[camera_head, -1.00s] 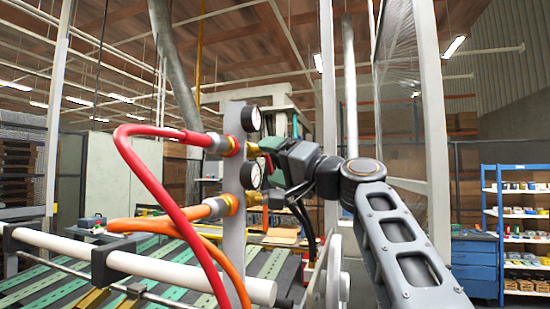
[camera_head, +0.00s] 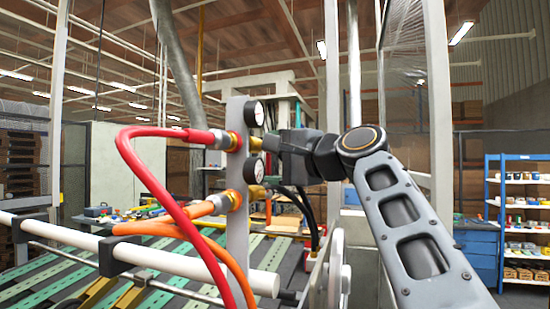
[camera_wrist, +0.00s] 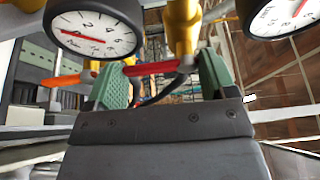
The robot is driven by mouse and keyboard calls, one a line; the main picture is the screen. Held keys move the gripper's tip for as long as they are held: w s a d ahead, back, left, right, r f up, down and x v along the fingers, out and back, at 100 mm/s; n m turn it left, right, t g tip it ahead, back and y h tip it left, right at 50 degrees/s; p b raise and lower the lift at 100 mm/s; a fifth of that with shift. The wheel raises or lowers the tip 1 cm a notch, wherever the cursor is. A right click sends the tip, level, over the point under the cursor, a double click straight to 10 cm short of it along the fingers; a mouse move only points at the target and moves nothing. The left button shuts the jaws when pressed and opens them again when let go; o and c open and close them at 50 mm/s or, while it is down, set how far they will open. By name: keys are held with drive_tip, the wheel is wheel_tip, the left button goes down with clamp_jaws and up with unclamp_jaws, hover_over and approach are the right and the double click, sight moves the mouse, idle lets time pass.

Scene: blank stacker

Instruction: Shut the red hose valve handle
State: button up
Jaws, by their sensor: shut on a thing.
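The red valve handle (camera_wrist: 152,68) is a flat bar below a brass valve body (camera_wrist: 183,28) in the wrist view. My gripper (camera_wrist: 166,72) has its two green fingers on either side of the handle and is shut on it. In the head view my gripper (camera_head: 270,143) is at the upper valve, just right of the grey post (camera_head: 237,180), and hides the handle. The red hose (camera_head: 150,178) joins this upper fitting from the left. An orange handle (camera_wrist: 66,80) shows at the left of the wrist view.
Two round gauges, the upper (camera_head: 254,113) and lower (camera_head: 253,170), sit close to my gripper. The orange hose (camera_head: 225,260) joins the lower fitting. A white rail (camera_head: 190,267) crosses low in front. A blue shelf (camera_head: 520,215) stands far right.

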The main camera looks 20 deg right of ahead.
idle(0.6)
drive_tip(key=o, duration=0.9)
drive_tip(key=shift+c, duration=0.2)
drive_tip(key=shift+s, duration=0.1)
drive_tip(key=b+v, duration=0.3)
drive_tip(key=v, duration=1)
drive_tip(key=shift+s+d, duration=0.2)
drive_tip(key=shift+s, duration=0.05)
